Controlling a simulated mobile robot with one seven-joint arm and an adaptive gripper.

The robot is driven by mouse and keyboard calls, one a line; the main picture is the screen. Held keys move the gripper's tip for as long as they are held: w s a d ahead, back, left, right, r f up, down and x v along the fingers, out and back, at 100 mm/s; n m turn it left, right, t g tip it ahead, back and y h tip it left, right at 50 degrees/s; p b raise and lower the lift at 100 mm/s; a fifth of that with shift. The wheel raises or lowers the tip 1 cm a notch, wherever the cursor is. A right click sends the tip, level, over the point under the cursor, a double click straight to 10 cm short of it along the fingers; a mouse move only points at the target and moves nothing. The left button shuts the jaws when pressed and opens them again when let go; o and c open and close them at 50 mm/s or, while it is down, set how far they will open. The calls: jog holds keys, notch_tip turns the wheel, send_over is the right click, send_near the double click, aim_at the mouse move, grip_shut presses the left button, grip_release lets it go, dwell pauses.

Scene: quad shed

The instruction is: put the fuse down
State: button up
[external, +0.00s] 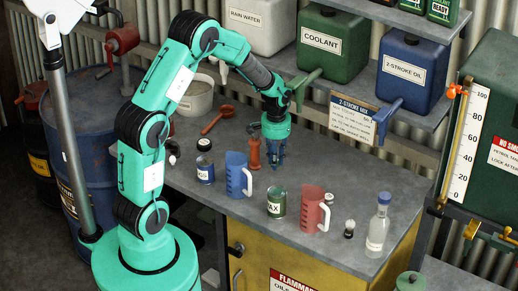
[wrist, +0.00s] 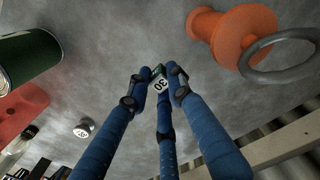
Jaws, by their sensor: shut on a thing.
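In the external view my gripper (external: 277,160) points down over the grey bench (external: 190,180), behind the blue jug and the green tin. The fuse is too small to make out there. I cannot tell whether it touches the bench top or is just above it.
An orange-red handled piece with a ring (wrist: 222,38) stands close beside my gripper. A blue jug (external: 237,178), green tin (external: 277,203), red jug (external: 312,210) and clear bottle (external: 378,228) stand along the front. Bare bench lies around the fingertips.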

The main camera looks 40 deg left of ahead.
jog(key=shift+f+b, duration=0.3)
jog(key=shift+f, duration=1.55)
jog(key=shift+f, duration=0.2)
jog(key=o, duration=0.8)
jog(key=shift+r, duration=0.15)
notch_tip(320, 180, up, 11)
jog(key=shift+r+p, duration=0.2)
jog(key=shift+p, duration=0.75)
jog(key=shift+r, duration=0.35)
jog(key=shift+r, duration=0.1)
